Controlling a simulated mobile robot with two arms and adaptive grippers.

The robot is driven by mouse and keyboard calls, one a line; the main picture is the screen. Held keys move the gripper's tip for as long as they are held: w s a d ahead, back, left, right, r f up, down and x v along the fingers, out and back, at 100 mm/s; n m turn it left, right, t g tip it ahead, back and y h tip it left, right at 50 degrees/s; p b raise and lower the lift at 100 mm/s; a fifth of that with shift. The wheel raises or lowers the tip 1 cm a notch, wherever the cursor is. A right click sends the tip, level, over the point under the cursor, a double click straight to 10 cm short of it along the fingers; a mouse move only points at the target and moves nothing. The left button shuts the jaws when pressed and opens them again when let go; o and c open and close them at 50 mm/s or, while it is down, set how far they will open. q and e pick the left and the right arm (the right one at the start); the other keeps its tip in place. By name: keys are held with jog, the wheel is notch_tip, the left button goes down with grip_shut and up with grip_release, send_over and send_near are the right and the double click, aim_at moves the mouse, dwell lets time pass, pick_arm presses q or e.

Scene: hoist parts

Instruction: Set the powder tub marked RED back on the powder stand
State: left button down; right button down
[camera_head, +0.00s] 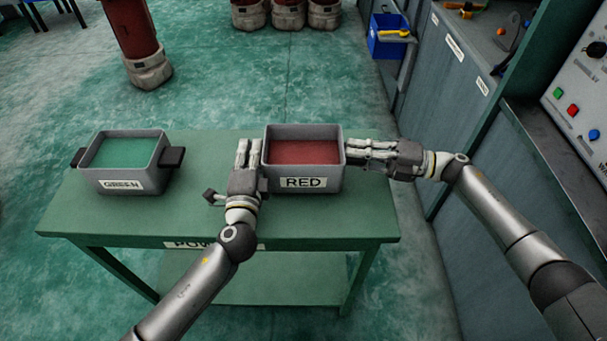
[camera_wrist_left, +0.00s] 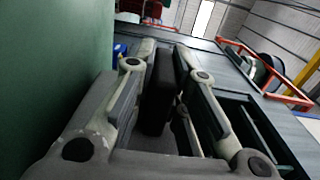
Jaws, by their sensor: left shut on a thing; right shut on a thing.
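The grey tub marked RED (camera_head: 303,183), with red powder inside, is upright at the right half of the green powder stand (camera_head: 355,225). Whether its base touches the stand top or is just above it I cannot tell. My left gripper (camera_head: 248,155) is shut at the tub's left side, on its handle. In the left wrist view, its fingers (camera_wrist_left: 160,85) close around a dark handle block (camera_wrist_left: 159,92). My right gripper (camera_head: 352,152) is shut at the tub's right side; the handle there is hidden by the fingers.
A grey tub marked GREEN (camera_head: 130,178) stands on the left half of the stand, with dark side handles. A grey cabinet (camera_head: 450,110) with a blue bin (camera_head: 388,37) stands to the right. Red canisters (camera_head: 288,13) stand on the floor behind.

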pick_arm(q)
jog(key=shift+a+f, duration=0.15)
jog(key=shift+f, duration=0.3)
pick_arm(e)
jog(key=shift+d+f, duration=0.1)
jog(key=shift+f, duration=0.4)
pick_arm(q)
jog(key=c, duration=1.4)
grip_release()
jog(key=shift+f, duration=0.1)
jog(key=shift+o, duration=0.2)
jog(key=shift+f, duration=0.2)
pick_arm(e)
jog(key=c, duration=1.9)
grip_release()
pick_arm(q)
jog(key=shift+r, duration=0.15)
pick_arm(e)
jog(key=o, duration=0.5)
pick_arm(q)
jog(key=shift+o, duration=0.2)
pick_arm(e)
jog(key=shift+o, duration=0.2)
jog(key=shift+s+f, duration=0.1)
jog(key=shift+f, duration=0.15)
pick_arm(q)
jog(key=shift+o, duration=1.4)
pick_arm(e)
jog(key=shift+r, duration=0.1)
jog(key=o, duration=0.3)
